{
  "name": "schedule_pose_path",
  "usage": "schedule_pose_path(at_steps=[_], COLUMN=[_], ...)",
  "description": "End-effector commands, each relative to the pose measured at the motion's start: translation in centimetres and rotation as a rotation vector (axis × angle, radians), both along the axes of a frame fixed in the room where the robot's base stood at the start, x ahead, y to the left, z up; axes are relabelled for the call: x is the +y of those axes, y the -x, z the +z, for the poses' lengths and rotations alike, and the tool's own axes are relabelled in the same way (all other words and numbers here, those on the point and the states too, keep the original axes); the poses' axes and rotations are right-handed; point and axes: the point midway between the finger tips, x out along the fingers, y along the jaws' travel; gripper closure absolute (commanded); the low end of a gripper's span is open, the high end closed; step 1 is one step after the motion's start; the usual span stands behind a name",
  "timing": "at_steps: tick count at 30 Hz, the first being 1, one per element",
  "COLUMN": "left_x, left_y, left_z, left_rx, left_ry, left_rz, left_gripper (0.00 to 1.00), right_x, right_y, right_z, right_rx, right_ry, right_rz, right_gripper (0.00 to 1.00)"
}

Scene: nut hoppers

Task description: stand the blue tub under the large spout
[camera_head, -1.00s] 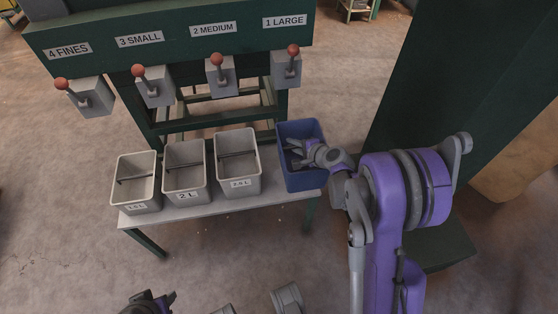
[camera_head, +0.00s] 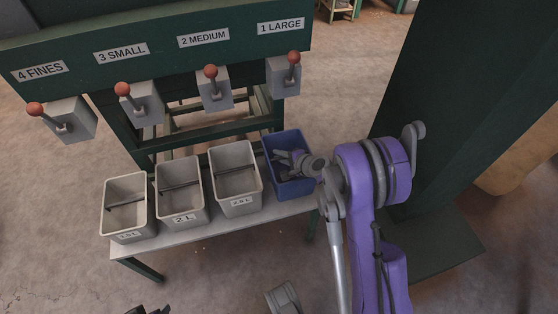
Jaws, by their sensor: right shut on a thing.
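The blue tub (camera_head: 292,188) is at the right end of the low bench, below and near the spout labelled 1 LARGE (camera_head: 284,78). My right gripper (camera_head: 285,160) reaches into the tub from the right and is shut on it; the exact hold on the tub is hard to make out. The tub looks upright. Whether its base rests on the bench I cannot tell. At the bottom edge, only a small dark part of my left arm shows; its gripper fingers cannot be made out.
Three grey tubs, left (camera_head: 126,210), middle (camera_head: 181,190) and right (camera_head: 235,178), stand on the bench (camera_head: 210,228) left of the blue tub. Levers with red knobs hang above. A dark green panel (camera_head: 450,100) rises at the right.

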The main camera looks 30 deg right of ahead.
Motion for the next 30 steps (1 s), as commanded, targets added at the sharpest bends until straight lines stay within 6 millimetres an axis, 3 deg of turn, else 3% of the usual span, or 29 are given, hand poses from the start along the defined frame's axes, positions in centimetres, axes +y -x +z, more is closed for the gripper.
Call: schedule_pose_path(at_steps=[4, 14, 15, 20, 30], left_x=[0.0, 0.0, 0.0, 0.0, 0.0], left_y=[-0.1, -0.2, -0.2, -0.1, -0.1], left_z=[-0.8, -1.0, -1.0, -0.9, -0.6], left_rx=[0.002, 0.002, 0.002, 0.002, 0.001], left_ry=[0.000, 0.000, 0.000, 0.000, 0.000], left_rz=[0.000, 0.000, 0.000, 0.000, 0.000], left_gripper=[0.55, 0.55, 0.55, 0.55, 0.55], right_x=[0.0, 0.0, 0.0, 0.0, 0.0], right_y=[-0.1, 0.0, 0.0, 0.0, 0.0], right_z=[-2.2, -2.5, -2.5, -2.4, -2.1], right_rx=[0.000, 0.000, 0.000, 0.000, 0.000], right_ry=[0.000, 0.000, 0.000, 0.000, 0.000], right_rz=[0.000, 0.000, 0.000, 0.000, 0.000], right_gripper=[1.00, 1.00, 0.82, 0.56, 0.56])
